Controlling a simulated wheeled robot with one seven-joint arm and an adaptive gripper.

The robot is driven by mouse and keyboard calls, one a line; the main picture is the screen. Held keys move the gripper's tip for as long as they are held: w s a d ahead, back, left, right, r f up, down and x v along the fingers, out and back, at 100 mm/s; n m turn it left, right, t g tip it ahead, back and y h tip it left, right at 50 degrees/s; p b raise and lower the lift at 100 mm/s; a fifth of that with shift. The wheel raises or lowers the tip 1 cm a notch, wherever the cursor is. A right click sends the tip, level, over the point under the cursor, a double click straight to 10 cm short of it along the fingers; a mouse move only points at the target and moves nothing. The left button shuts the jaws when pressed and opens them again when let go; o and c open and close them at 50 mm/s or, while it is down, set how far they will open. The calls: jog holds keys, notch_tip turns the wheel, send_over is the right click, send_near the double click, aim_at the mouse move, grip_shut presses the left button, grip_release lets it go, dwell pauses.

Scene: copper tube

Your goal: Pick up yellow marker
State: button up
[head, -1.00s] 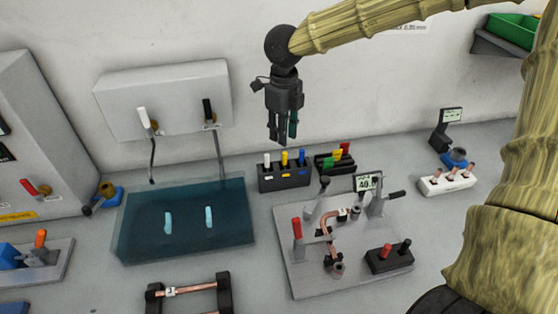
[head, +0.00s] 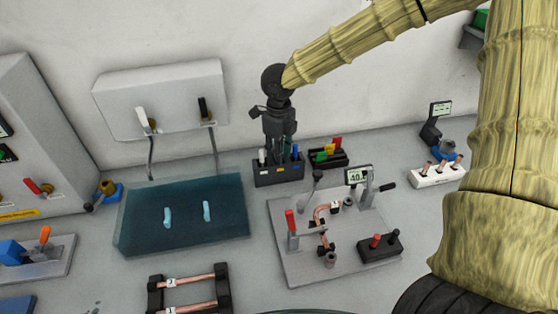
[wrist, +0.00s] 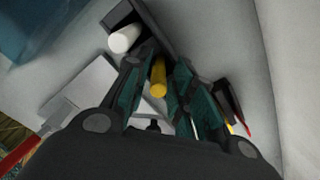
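The yellow marker (wrist: 158,77) stands in the black marker holder (head: 278,178). In the head view it is hidden by my gripper (head: 281,152), which is low over the holder, pointing down. In the wrist view my gripper (wrist: 160,68) is open, with the yellow marker between its teal-padded fingers. I cannot tell whether either finger touches it. A white marker (head: 262,157) stands on the left side of the holder and also shows in the wrist view (wrist: 124,38). A blue marker (head: 295,151) stands at the right.
A rack of coloured items (head: 327,153) stands close to the right of the holder. A tube-bending plate (head: 290,262) with clamps lies in front. A blue transparent tray (head: 180,235) is at the left, below a wall box (head: 160,95). The wall is close behind.

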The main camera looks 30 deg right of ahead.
jog(key=shift+s+r, duration=0.1)
jog(key=shift+a, duration=0.1)
grip_shut()
